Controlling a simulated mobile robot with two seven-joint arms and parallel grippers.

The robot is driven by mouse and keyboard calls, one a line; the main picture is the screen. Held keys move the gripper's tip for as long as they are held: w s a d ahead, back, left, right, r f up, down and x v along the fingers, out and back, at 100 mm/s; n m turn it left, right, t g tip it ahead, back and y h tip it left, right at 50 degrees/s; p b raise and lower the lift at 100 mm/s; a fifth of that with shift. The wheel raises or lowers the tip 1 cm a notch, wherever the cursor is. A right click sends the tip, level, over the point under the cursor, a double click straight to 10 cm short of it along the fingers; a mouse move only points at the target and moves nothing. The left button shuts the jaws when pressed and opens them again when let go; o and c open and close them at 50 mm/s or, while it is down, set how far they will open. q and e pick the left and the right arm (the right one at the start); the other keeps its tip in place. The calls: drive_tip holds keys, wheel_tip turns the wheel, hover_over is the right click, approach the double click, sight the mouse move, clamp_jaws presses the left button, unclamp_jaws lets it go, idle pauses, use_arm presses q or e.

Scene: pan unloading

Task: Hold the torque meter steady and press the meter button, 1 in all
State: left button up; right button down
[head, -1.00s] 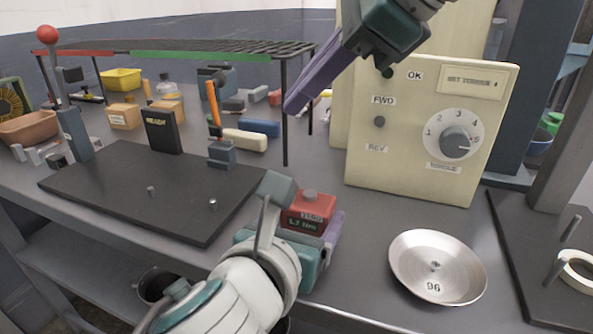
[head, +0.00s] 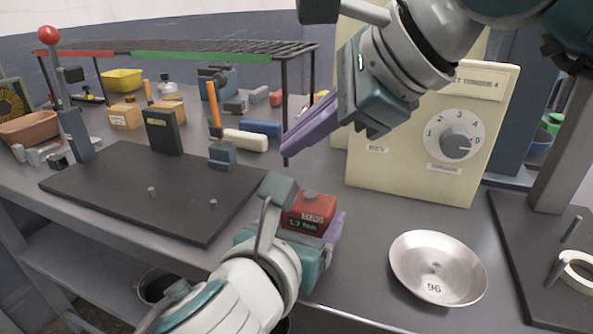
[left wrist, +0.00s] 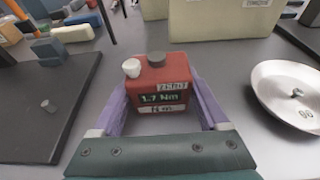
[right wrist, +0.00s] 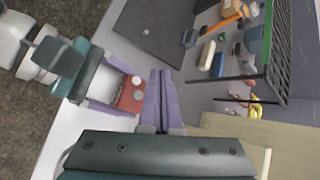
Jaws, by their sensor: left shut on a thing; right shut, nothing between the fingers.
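The torque meter (head: 306,222) is a small red box with a green-lit display reading about 1.7 Nm. It stands upright near the front of the bench. It also shows in the left wrist view (left wrist: 160,78) and the right wrist view (right wrist: 130,94). A dark grey round button (left wrist: 156,59) sits on its top, beside a white knob (left wrist: 131,68). My left gripper (left wrist: 158,100) is shut on the meter, a purple finger on each side. My right gripper (head: 284,153) is shut and empty, above and behind the meter, apart from it; its fingertips (right wrist: 161,74) show in its wrist view.
A cream control box (head: 410,180) with a dial stands behind right. A metal dish (head: 437,268) lies right of the meter. A dark plate (head: 130,195) with pegs lies left. A wire rack (head: 170,50) on legs stands behind.

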sight(299, 205)
drive_tip(key=shift+f, duration=1.75)
idle(0.7)
drive_tip(key=shift+f, duration=0.4)
drive_tip(key=shift+f, duration=0.45)
idle(0.7)
drive_tip(key=shift+r, duration=0.85)
drive_tip(key=shift+r, duration=2.55)
